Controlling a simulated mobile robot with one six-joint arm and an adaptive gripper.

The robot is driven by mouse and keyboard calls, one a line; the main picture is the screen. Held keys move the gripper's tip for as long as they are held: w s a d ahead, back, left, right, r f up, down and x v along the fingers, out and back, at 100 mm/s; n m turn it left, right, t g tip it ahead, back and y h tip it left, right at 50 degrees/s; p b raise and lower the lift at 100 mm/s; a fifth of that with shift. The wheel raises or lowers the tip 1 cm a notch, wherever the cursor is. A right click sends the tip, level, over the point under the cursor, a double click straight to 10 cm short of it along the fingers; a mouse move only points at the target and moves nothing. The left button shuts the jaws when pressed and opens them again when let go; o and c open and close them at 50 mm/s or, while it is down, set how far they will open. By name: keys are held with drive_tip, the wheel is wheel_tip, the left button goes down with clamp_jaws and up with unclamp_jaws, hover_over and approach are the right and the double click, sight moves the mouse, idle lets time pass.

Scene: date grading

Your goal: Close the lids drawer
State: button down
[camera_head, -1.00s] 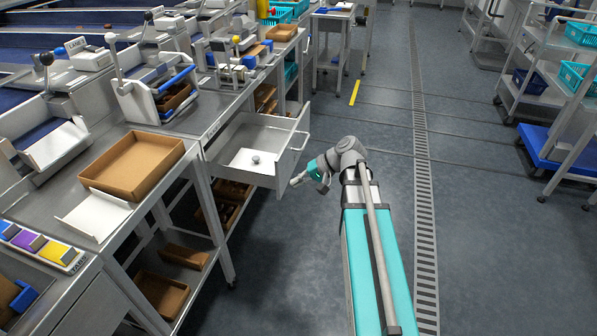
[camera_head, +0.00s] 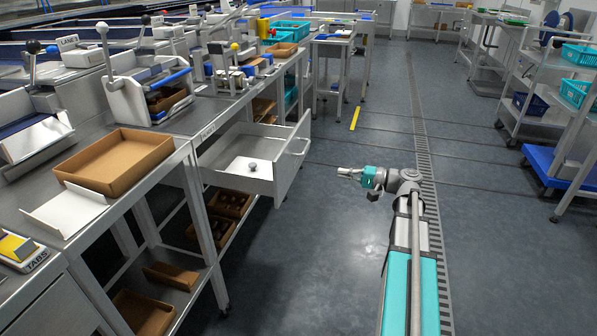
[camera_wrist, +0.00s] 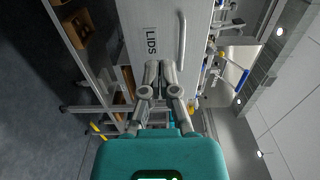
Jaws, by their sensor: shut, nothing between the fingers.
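The lids drawer (camera_head: 237,179) stands pulled out of the left bench in the head view, with a white sheet and a small grey knob-like piece inside. Its front, marked LIDS, shows in the wrist view (camera_wrist: 140,35) with a bar handle (camera_wrist: 181,38). My gripper (camera_head: 341,172) is to the right of the drawer front in the head view, apart from it, with its fingers pointing toward it. In the wrist view my gripper (camera_wrist: 160,66) has its fingers together and empty in front of the drawer face. The gap to the face is hard to judge.
A cardboard tray (camera_head: 118,160) lies on the steel bench left of the drawer. Brown boxes (camera_head: 229,203) sit on the shelf below. The floor (camera_head: 330,255) between bench and arm is clear. A trolley with a blue base (camera_head: 550,170) stands at the right.

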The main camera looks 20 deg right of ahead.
sight(292, 164)
drive_tip(key=shift+w+a, duration=0.1)
drive_tip(key=shift+a, duration=0.05)
drive_tip(key=shift+x, duration=6.85)
drive_tip(key=shift+w, duration=0.1)
